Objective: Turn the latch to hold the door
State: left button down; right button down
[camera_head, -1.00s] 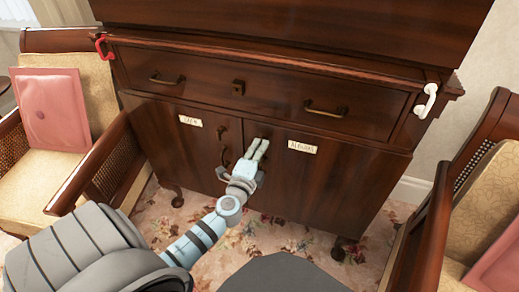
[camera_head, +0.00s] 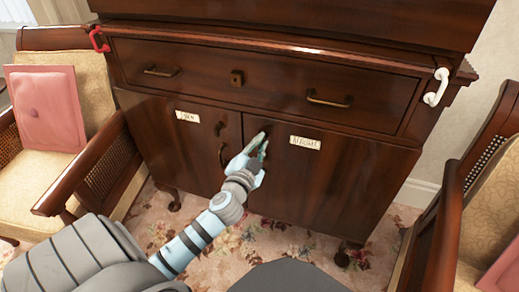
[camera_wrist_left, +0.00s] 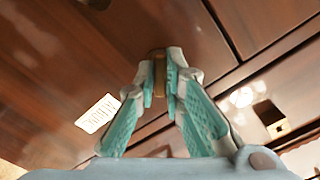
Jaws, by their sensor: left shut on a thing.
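The dark wood cabinet has two lower doors, left (camera_head: 185,145) and right (camera_head: 330,180), meeting at a seam. My left gripper (camera_head: 262,141) is at the top inner corner of the right door, near the seam. In the left wrist view its fingertips (camera_wrist_left: 160,72) are closed on a small brass latch (camera_wrist_left: 159,60), with the right door behind it. The fingers hide most of the latch in the head view. The doors look closed. My right gripper is in neither view.
A drawer (camera_head: 270,85) with brass handles and a lock plate (camera_head: 237,78) sits above the doors. A brass handle (camera_head: 222,155) hangs on the left door. Armchairs stand left (camera_head: 75,170) and right (camera_head: 480,210), close to the cabinet. Floral carpet lies below.

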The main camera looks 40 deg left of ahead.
pick_arm(q)
jog(key=shift+n+b, duration=1.65)
jog(key=shift+n, duration=2.35)
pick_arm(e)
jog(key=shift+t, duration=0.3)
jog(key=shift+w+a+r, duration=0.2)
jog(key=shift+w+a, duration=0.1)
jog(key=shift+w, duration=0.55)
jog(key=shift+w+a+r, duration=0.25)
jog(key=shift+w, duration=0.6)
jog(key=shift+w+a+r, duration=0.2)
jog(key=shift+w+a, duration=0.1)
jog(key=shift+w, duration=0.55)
pick_arm(q)
jog(key=c, duration=1.7)
grip_release()
jog(key=v, duration=1.2)
